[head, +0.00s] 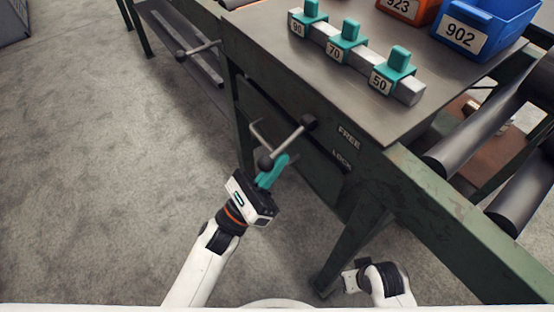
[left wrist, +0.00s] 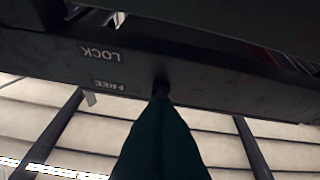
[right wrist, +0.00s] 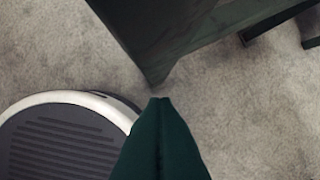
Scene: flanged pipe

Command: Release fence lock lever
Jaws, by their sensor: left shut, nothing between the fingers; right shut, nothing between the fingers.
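The fence lock lever (head: 287,141) is a grey bar with dark ball ends on the green bench side, left of the FREE and LOCK markings (head: 344,148). Its bar slants from the lower left ball up to the upper right ball. My left gripper (head: 282,158) is shut and empty, its teal fingertips close beside the lever's lower part. In the left wrist view a dark round knob (left wrist: 161,86) shows just at the fingertips; I cannot tell whether they touch. My right gripper (right wrist: 160,100) is shut and empty, low beside the bench leg.
A second ball-ended lever (head: 198,49) is farther left on the bench. On top are teal-clipped blocks marked 90, 70 and 50 (head: 345,55), a blue bin (head: 490,22) and an orange bin (head: 408,9). Rollers (head: 470,130) lie at right.

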